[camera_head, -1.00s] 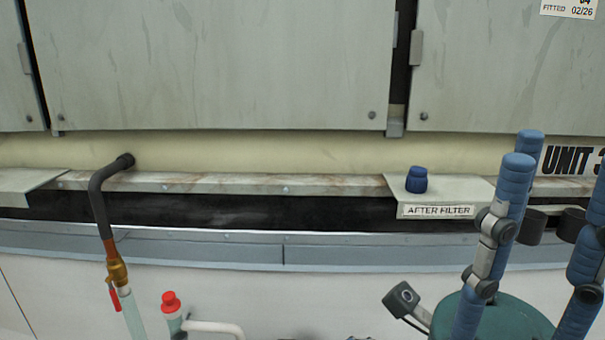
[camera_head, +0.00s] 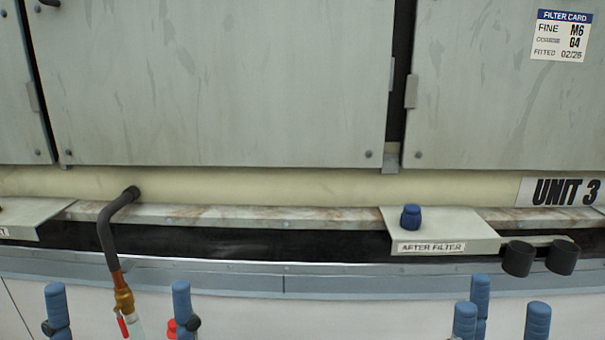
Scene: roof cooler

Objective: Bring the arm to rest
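My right gripper (camera_head: 505,318) shows at the bottom right as blue fingertips standing upright. Its fingers are apart with nothing between them. It is in front of the white lower panel, below the "AFTER FILTER" shelf. My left gripper (camera_head: 120,308) shows at the bottom left as two blue fingertips set wide apart. A hose with a brass fitting and a red lever shows between them in the picture; the fingers do not close on it. The palms and both arms are below the picture.
A black bent hose (camera_head: 108,235) comes out of the cream wall at left. A blue knob (camera_head: 410,217) stands on the "AFTER FILTER" shelf (camera_head: 455,228), with two black cups (camera_head: 518,259) beside it. Grey cabinet doors (camera_head: 220,80) fill the top. The middle front is clear.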

